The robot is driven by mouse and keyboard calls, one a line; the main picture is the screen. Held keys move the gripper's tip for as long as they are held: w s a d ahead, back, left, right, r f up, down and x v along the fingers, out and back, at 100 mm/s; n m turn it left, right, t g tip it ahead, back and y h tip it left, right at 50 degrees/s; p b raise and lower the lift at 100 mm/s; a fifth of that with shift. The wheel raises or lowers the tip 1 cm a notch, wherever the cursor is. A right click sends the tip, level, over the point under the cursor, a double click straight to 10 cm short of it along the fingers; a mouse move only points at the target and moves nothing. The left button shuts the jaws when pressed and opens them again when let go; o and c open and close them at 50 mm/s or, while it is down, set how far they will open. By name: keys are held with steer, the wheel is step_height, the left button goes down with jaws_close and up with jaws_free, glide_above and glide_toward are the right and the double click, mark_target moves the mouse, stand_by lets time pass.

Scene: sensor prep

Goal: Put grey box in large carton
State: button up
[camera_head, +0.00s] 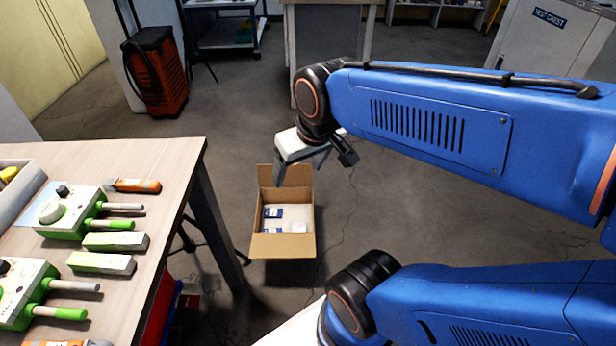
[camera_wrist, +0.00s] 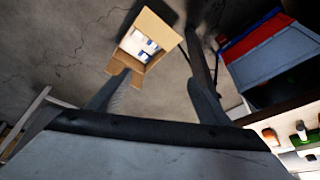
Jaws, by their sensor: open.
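The large carton (camera_head: 283,246) stands open on the floor right of the workbench. Its flaps are spread. Inside lie blue-and-white boxes (camera_head: 272,212) and a small pale item (camera_head: 298,226); I cannot tell whether one of these is the grey box. I see no clearly grey box elsewhere. My gripper (camera_head: 300,169) is above the carton's far side, pointing down, with its fingers apart and nothing visible between them. In the wrist view the carton (camera_wrist: 153,27) shows beyond the fingertips of my gripper (camera_wrist: 159,77), with white and blue contents.
The workbench (camera_head: 170,165) at left holds green-and-white devices (camera_head: 68,212), green-ended blocks (camera_head: 115,241) and an orange-handled tool (camera_head: 132,185). A red-and-black machine (camera_head: 155,72) stands behind. A red-and-blue container (camera_wrist: 262,45) shows beside the bench. Floor right of the carton is clear.

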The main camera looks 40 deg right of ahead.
steer(key=shift+s+a+r, duration=0.1)
steer(key=shift+s+r, duration=0.05)
steer(key=shift+s, duration=0.55)
steer(key=shift+s+a+r, duration=0.1)
steer(key=shift+s+r, duration=0.1)
steer(key=shift+s, duration=0.5)
steer(key=shift+s+a+r, duration=0.1)
steer(key=shift+s+r, duration=0.05)
steer(key=shift+s, duration=0.55)
